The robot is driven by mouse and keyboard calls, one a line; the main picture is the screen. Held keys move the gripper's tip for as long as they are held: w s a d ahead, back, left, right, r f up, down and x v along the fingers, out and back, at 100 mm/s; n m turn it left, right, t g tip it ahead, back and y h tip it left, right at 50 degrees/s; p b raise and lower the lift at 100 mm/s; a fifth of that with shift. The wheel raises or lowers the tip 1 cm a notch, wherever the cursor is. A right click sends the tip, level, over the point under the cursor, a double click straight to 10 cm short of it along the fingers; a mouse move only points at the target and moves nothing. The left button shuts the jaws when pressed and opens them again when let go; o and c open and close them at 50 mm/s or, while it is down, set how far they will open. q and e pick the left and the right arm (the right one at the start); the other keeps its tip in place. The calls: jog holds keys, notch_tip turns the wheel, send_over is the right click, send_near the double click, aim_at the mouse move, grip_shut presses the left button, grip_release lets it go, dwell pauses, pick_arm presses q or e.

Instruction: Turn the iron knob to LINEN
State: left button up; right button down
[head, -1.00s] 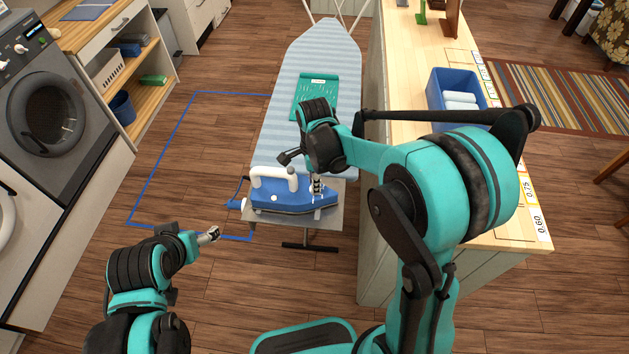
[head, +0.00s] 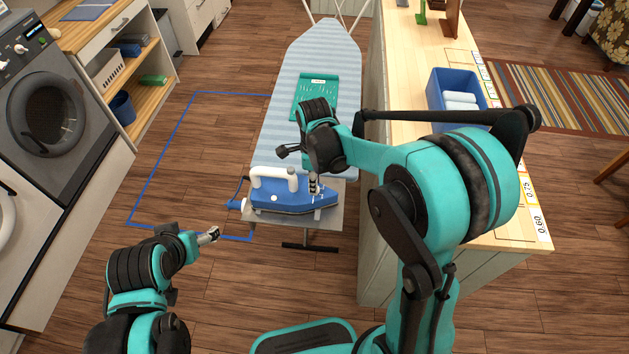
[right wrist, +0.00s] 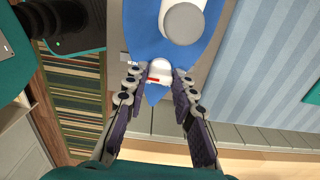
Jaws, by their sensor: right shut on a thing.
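The blue iron (head: 285,198) with a white handle (head: 270,173) stands on the grey plate at the near end of the ironing board (head: 313,65). In the right wrist view, the white knob (right wrist: 160,71) with a red mark sits on the blue iron body (right wrist: 150,40), in front of the handle. My right gripper (head: 317,187) points down over the iron. In the right wrist view its fingers (right wrist: 158,78) are shut on the knob from both sides. Any setting words around the knob are not readable. My left gripper (head: 210,235) hangs over the floor left of the iron, apart from it.
A wooden counter (head: 410,60) with a blue bin (head: 440,105) stands to the right. A washing machine (head: 50,110) and shelves stand at left. A blue outline marks open floor left of the board.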

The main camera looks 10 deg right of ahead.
jog(key=c, duration=1.2)
grip_release()
notch_tip(320, 180, up, 12)
jog(key=s+d+f+n+t+b, duration=0.1)
jog(key=s+n+t, duration=0.1)
jog(key=s+n, duration=0.3)
jog(key=s+d+f+n+t+b, duration=0.1)
jog(key=s+n, duration=0.4)
jog(key=n, duration=0.5)
jog(key=s+d+f+n+t+b, duration=0.1)
jog(key=s+d+f+n+t, duration=0.2)
jog(key=n, duration=0.4)
jog(key=shift+s+f+t+b, duration=0.15)
jog(key=shift+s+t+b, duration=0.15)
jog(key=shift+s+t, duration=0.5)
